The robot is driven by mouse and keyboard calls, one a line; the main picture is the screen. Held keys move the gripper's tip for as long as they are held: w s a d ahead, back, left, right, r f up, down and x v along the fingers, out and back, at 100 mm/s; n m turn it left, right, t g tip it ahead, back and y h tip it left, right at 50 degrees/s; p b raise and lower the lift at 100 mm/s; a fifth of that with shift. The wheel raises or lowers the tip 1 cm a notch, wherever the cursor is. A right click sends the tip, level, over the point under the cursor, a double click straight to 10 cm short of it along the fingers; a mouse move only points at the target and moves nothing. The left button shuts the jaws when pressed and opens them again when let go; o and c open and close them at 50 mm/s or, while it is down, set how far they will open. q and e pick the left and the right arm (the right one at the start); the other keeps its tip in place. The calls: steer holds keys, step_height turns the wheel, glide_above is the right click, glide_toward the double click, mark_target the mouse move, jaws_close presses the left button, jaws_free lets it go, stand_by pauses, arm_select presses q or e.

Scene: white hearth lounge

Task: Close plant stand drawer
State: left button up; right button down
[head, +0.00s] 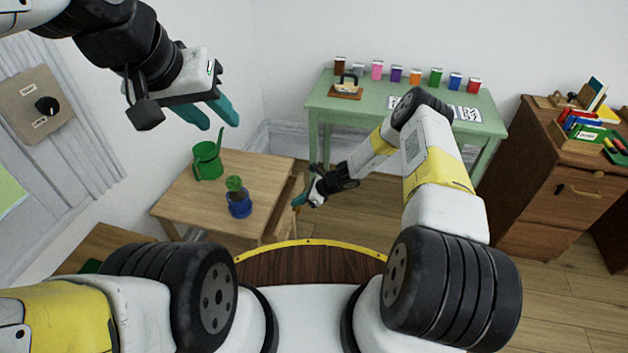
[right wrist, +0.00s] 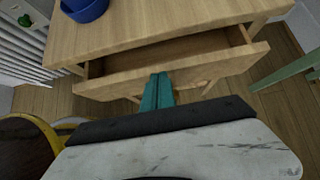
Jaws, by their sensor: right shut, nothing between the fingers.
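The wooden plant stand (head: 180,200) is at the left of centre in the head view, with a green watering can (head: 208,160) and a plant in a blue pot (head: 239,203) on top. Its drawer (head: 284,215) is partly open on the right side. In the right wrist view the open drawer (right wrist: 210,72) shows its front panel and an empty-looking interior. My right gripper (head: 297,205) is shut and empty, its teal fingertips (right wrist: 158,80) at the drawer front; contact is hard to tell. My left gripper (head: 216,115) is open and empty, raised above and behind the stand.
A green table (head: 325,100) with several small coloured boxes stands at the back. A brown cabinet (head: 545,185) with books on it is at the right. Wooden floor (head: 380,215) is free between the stand and the cabinet. A wall panel with a knob (head: 46,106) is at the left.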

steer(key=shift+w+a, duration=0.15)
steer(key=shift+a, duration=0.35)
steer(key=shift+w+a, duration=0.15)
steer(key=shift+a, duration=0.35)
